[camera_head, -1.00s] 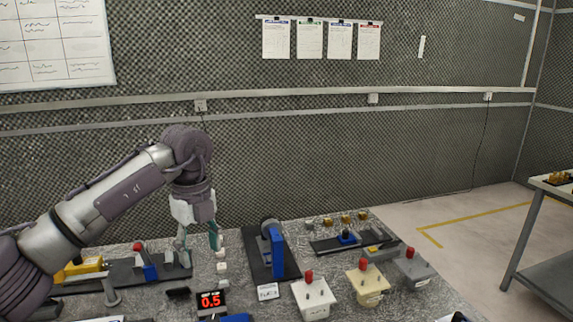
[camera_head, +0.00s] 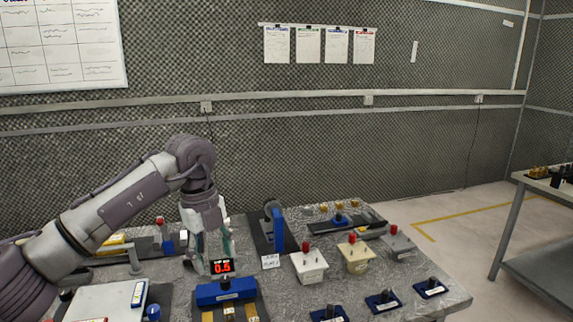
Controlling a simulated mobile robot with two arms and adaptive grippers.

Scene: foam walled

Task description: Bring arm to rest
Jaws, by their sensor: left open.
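My left arm comes in from the left and bends down at the wrist. My left gripper (camera_head: 212,262) points down over the left middle of the table (camera_head: 290,292), with its fingers apart and nothing seen between them. My right gripper is not in view.
A blue device (camera_head: 226,290) stands in front of the gripper. A blue upright fixture (camera_head: 277,228) and several boxes with red knobs, one white (camera_head: 309,267), stand to the right. A second table (camera_head: 545,240) is at far right, with open floor between.

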